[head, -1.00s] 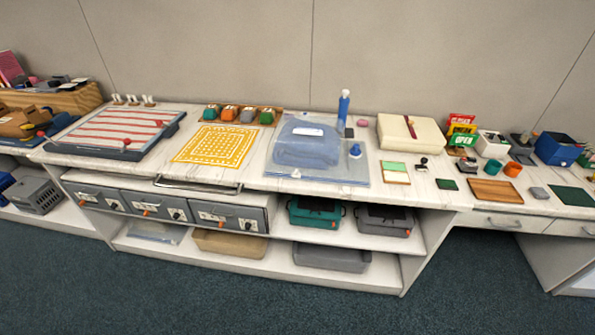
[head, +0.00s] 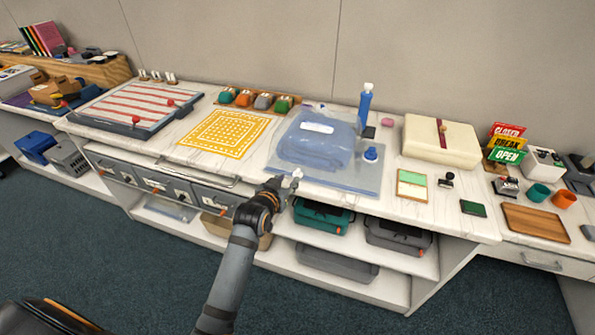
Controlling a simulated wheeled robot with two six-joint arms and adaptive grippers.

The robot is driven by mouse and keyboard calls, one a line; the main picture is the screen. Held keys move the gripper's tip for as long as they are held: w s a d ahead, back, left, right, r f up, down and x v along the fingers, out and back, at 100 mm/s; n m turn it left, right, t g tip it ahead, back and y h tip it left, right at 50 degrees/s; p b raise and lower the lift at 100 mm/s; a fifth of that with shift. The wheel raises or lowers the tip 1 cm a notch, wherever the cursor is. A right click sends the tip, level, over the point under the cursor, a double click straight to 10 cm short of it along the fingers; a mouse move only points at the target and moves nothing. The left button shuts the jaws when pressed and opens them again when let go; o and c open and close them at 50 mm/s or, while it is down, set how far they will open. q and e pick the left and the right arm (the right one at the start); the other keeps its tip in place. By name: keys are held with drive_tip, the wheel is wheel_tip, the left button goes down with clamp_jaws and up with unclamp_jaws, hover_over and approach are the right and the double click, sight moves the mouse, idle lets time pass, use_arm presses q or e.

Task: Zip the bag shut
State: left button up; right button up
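The clear bag (head: 345,178) lies flat on the white counter, with a folded blue item (head: 312,147) inside and a white label on top. A small pale piece (head: 297,174), perhaps the zip slider, shows at the bag's front left corner. My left gripper (head: 285,183) is at the counter's front edge, right beside that piece. I cannot tell whether it touches it, and its fingers are too small and dark to read as open or shut. My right gripper is not in view.
A blue bottle (head: 365,106) stands behind the bag and a blue round-topped item (head: 371,153) sits at its right. A yellow patterned cloth (head: 222,134) lies to the left. A cream case (head: 441,142) lies to the right. Shelves with bins (head: 322,215) are below the counter.

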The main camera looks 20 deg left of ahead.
sight(297, 171)
use_arm(q)
drive_tip(key=x, duration=0.9)
drive_tip(key=shift+d+f, duration=0.1)
clamp_jaws()
